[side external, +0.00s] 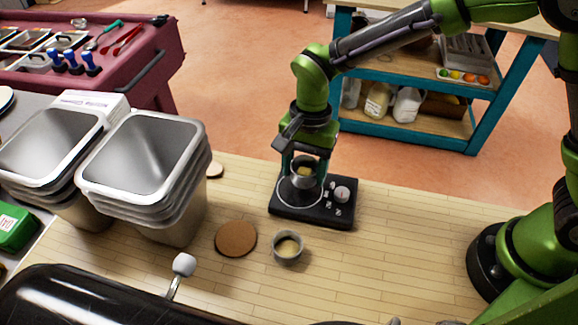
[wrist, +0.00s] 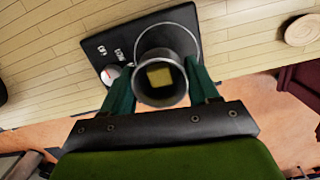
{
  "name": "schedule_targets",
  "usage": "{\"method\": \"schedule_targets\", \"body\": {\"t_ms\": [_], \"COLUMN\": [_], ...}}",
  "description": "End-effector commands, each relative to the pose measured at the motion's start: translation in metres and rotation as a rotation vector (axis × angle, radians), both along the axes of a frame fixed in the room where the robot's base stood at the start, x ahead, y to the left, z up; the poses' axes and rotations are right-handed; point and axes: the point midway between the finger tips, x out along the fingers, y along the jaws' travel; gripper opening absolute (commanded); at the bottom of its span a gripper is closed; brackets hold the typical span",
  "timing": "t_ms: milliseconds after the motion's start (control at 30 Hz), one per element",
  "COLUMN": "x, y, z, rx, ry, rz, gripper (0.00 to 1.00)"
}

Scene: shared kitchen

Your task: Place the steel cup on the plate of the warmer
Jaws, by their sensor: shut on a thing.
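The steel cup (side external: 304,181) is upright between the fingers of my gripper (side external: 305,168), with a yellowish block inside it. In the wrist view, the steel cup (wrist: 178,98) shows its open mouth, and the green fingers of my gripper (wrist: 160,84) press on it from both sides. The warmer (side external: 318,215) is a flat black unit with a round, light-ringed plate (side external: 286,198) and a knob. The cup is over that plate; I cannot tell whether its base touches. The warmer also shows in the wrist view (wrist: 98,45).
A second grey cup (side external: 288,249) with tan contents stands in front of the warmer, beside a round brown coaster (side external: 236,239). Stacked steel pans (side external: 150,200) stand at the left. The wooden counter (side external: 400,255) is clear right of the warmer.

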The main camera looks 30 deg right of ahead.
Motion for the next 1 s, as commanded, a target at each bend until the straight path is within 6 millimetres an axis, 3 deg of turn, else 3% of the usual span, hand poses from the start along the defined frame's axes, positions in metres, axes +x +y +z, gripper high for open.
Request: {"method": "schedule_targets", "body": {"t_ms": [133,400,767,800,967,1000], "x": [0.006,0.006,0.006,0.006,0.006,0.006], "y": [0.005,0.004,0.004,0.004,0.004,0.004], "z": [-0.004,-0.035,-0.039,-0.039,-0.039,-0.039], "rx": [0.0,0.0,-0.001,-0.001,-0.001,-0.001], "ry": [0.002,0.001,0.001,0.001,0.001,0.001], "rz": [0.0,-0.001,-0.001,-0.001,0.0,0.0], "gripper": [0.26,0.26,0.26,0.61,0.85,0.85]}}
